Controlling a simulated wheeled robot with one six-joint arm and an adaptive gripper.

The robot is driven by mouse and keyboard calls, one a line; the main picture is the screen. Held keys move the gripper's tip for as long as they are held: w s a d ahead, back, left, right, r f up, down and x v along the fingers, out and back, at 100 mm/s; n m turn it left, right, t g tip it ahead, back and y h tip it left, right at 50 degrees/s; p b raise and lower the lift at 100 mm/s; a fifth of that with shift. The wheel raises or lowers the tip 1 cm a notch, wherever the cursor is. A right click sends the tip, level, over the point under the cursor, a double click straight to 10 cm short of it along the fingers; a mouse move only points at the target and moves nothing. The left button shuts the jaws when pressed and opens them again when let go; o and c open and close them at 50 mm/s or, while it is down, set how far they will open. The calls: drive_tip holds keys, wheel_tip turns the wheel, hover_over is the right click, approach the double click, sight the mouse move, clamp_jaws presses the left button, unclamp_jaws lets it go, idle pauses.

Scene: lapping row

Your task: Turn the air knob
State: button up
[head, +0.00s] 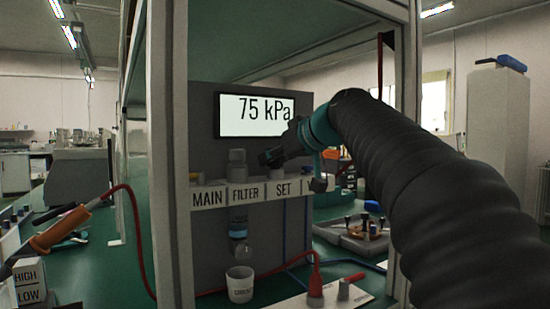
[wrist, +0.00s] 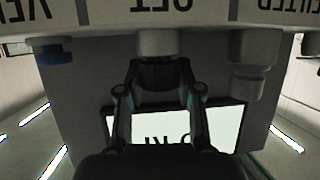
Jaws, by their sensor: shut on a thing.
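The air knob (wrist: 157,42) is a pale grey cylinder at the SET label (head: 284,189), in the top middle of the wrist view, which is upside down. My gripper (wrist: 158,68) is shut on it, one finger on each side.
MAIN (head: 208,197) and FILTER (head: 245,194) labels sit left of SET. A grey filter fitting (head: 237,165) stands close by. Frame posts (head: 168,150) flank the panel. A white cup (head: 240,284), a red hose (head: 140,245) and a tool tray (head: 352,235) are below.

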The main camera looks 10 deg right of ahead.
drive_tip(key=shift+h, duration=0.3)
drive_tip(key=shift+a+r+m+t+h+p, duration=0.1)
drive_tip(key=shift+m+t+h+p, duration=0.6)
drive_tip(key=shift+m+h, duration=0.9)
drive_tip(key=shift+m+h+p, duration=0.4)
drive_tip(key=shift+m+h, duration=0.7)
drive_tip(key=shift+h, duration=0.2)
drive_tip(key=shift+f+m+g+h+b, duration=0.15)
drive_tip(key=shift+m+h+b, duration=0.15)
drive_tip(key=shift+m+h, duration=0.45)
drive_tip(key=shift+f+m+g+h+b, duration=0.15)
drive_tip(key=shift+m+h+b, duration=0.15)
drive_tip(key=shift+m+h, duration=0.45)
drive_tip(key=shift+r+m+g+h+b, duration=0.1)
drive_tip(key=shift+m+g+h+b, duration=0.55)
drive_tip(key=shift+m+h, duration=0.65)
drive_tip(key=shift+h, duration=0.4)
drive_tip(key=o, duration=1.2)
drive_tip(key=shift+r, duration=0.1)
drive_tip(key=shift+y, duration=0.3)
